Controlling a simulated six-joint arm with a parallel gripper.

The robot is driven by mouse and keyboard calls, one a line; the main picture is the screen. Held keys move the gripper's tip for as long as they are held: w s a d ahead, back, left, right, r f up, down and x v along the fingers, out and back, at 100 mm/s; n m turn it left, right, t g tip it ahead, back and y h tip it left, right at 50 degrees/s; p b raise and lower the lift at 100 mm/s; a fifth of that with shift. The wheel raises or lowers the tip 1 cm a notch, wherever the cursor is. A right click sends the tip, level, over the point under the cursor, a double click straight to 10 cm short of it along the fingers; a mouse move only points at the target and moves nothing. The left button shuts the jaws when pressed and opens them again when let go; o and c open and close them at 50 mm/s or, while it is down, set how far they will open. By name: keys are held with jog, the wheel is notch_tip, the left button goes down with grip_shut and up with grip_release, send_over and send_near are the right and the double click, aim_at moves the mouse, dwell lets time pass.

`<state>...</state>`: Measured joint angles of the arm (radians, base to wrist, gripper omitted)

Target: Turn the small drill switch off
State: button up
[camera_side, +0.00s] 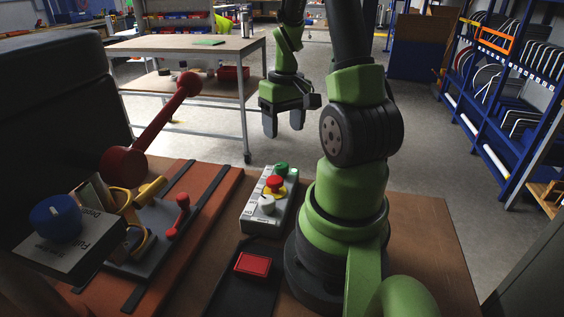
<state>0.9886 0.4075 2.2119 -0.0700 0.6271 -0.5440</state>
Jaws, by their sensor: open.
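My gripper (284,124) hangs in the upper middle, fingers pointing down, open and empty. It is above and behind a grey control box (262,222) and apart from it. The box carries a green button (282,168), a red button on yellow (275,184) and a white knob (267,203). A blue knob (56,216) sits on a labelled grey box at the lower left. A small red lever (181,213) stands on a dark plate. I cannot tell which of these is the small drill switch, nor its setting.
A large red-handled lever (152,126) rises at the left beside a dark machine body. A red pad (253,264) lies on a black strip in front of the control box. A workbench (185,47) stands behind. The brown tabletop (430,240) is clear at the right.

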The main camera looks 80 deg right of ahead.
aim_at(282, 165)
notch_tip(282, 165, down, 10)
jog(key=shift+w+a+r, duration=0.1)
jog(key=shift+w+a, duration=0.05)
dwell(0.3)
jog(key=shift+c, duration=0.3)
jog(key=c, duration=0.9)
jog(key=shift+o, duration=0.2)
jog(key=shift+m, duration=0.3)
jog(key=m, duration=0.5)
jog(key=shift+m, duration=0.3)
jog(key=m, duration=0.5)
jog(key=shift+m, duration=0.3)
jog(key=shift+h, duration=0.3)
jog(key=o, duration=0.9)
